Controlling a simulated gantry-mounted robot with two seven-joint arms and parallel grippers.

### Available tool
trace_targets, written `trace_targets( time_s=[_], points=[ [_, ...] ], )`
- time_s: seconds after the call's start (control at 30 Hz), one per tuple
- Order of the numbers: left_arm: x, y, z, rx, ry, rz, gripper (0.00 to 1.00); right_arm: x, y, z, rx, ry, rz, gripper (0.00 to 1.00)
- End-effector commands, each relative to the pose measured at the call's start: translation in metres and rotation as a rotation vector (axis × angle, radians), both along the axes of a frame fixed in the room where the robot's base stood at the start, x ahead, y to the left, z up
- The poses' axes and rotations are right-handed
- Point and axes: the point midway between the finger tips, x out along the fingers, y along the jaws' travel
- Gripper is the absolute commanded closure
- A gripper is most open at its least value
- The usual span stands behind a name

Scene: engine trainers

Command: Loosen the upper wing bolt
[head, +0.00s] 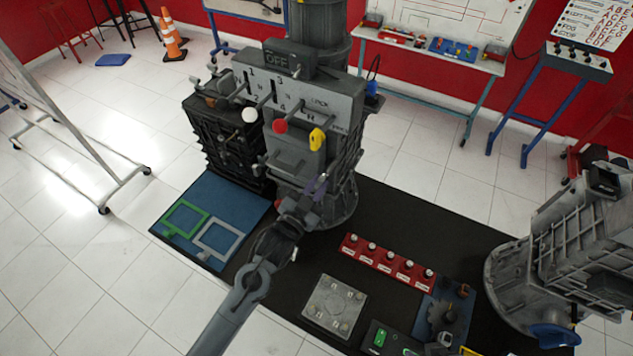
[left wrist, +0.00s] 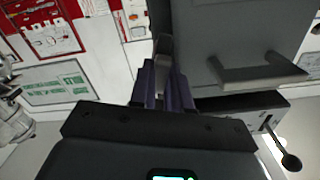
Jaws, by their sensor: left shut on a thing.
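My left gripper (head: 317,186) reaches up from the bottom of the head view to the front of the grey engine trainer (head: 335,100). In the left wrist view its purple fingers (left wrist: 164,88) are shut on a narrow grey piece, which looks like the wing bolt (left wrist: 163,52), beside a grey panel (left wrist: 240,40) with a bar handle. The fingers cover the lower part of the bolt, and its seat cannot be made out. In the head view the gripper hides the bolt. My right gripper is in neither view.
Levers with white (head: 249,115), red (head: 280,126) and yellow (head: 317,139) knobs stick out above the gripper. A black crate-like unit (head: 225,145) stands at left.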

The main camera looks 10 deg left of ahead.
Motion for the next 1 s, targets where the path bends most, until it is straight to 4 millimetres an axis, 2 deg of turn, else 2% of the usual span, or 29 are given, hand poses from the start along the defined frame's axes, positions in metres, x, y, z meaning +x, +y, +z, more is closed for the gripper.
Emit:
trace_targets(
  time_s=[0.1,0.43,1.0],
  points=[
    [0.000,0.000,0.002,-0.088,0.039,0.001,1.00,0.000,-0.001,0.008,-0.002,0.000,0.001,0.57],
    [0.000,0.000,0.000,-0.258,0.111,0.001,1.00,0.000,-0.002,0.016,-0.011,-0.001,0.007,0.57],
    [0.000,0.000,-0.001,-0.314,0.133,0.000,1.00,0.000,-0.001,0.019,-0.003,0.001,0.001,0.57]
  ],
)
